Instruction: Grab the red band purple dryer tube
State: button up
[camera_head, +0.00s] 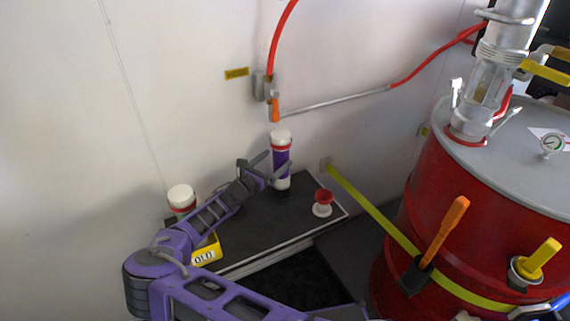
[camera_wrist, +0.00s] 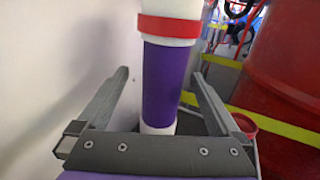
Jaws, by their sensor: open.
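The purple dryer tube (camera_head: 281,161) stands upright on the dark bench top, with a white cap and a red band near its top. In the wrist view the tube (camera_wrist: 170,85) rises between the two fingers, with its red band (camera_wrist: 169,27) above finger height. My gripper (camera_head: 270,166) is open around the tube at its purple section. In the wrist view the fingers of my gripper (camera_wrist: 160,85) show a gap to the tube on both sides. The tube's lower end is partly hidden by the gripper's palm in the wrist view.
A second white-capped tube (camera_head: 181,198) stands behind my arm at left, near a yellow box (camera_head: 207,250). A small red and white cup (camera_head: 322,203) is right of the tube. A red drum (camera_head: 450,235) and yellow strap (camera_head: 375,213) stand right; the wall is close behind.

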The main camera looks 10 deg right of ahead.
jog(key=x, duration=0.6)
jog(key=shift+s+d+r+b, duration=0.15)
jog(key=shift+r+b, duration=0.2)
jog(key=shift+r, duration=0.1)
grip_shut()
